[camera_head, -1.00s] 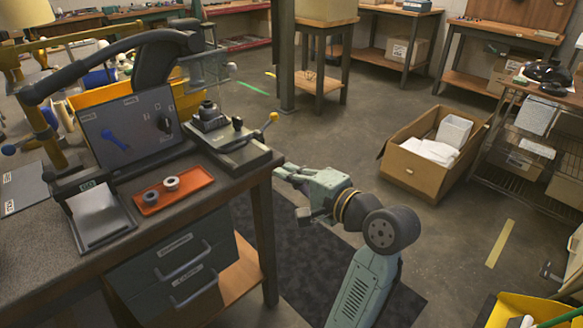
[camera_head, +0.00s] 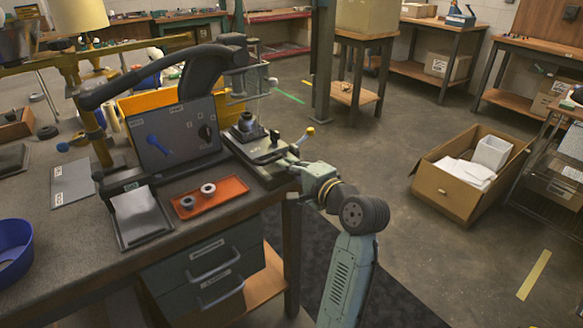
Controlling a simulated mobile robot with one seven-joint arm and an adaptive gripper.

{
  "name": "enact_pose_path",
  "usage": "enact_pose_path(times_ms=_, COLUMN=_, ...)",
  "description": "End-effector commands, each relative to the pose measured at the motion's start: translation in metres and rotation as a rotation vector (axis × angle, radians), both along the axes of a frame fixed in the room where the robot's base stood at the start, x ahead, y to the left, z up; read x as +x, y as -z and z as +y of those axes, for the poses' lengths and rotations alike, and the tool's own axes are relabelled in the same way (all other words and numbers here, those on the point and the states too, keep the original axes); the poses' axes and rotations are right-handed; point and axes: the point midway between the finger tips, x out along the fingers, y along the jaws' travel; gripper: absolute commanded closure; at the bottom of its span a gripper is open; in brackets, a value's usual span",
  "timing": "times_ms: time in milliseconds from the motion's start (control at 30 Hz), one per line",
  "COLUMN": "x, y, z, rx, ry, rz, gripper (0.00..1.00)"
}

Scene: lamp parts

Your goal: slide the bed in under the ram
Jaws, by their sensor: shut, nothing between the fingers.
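The bed appears to be the grey plate (camera_head: 268,172) at the right end of the bench, with a dark block and round fitting (camera_head: 247,127) on it. A small lever with a yellow knob (camera_head: 310,131) rises at its right. I cannot pick out the ram with certainty; a clear guard (camera_head: 252,82) and a thick black curved arm (camera_head: 205,68) stand behind the bed. My gripper (camera_head: 291,162) is shut and empty at the right edge of the bed. Its fingertips are small here, and I cannot tell whether they touch the bed.
An orange tray (camera_head: 224,190) with two rings lies left of the bed. A dark panel (camera_head: 172,140) with a blue tool picture stands behind it. A yellow bin (camera_head: 140,103) is at the back. A cardboard box (camera_head: 445,193) sits on the open floor to the right.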

Motion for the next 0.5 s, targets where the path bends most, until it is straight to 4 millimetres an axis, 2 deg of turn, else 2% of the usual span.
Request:
enact_pose_path(times_ms=167, x=0.003, y=-0.001, z=0.003, rx=0.000, ry=-0.002, rz=0.000, gripper=1.00)
enact_pose_path(times_ms=400, x=0.033, y=-0.002, z=0.025, rx=0.003, ry=-0.004, rz=0.002, gripper=1.00)
enact_pose_path(times_ms=500, x=0.038, y=0.000, z=0.028, rx=0.001, ry=-0.001, rz=0.001, gripper=1.00)
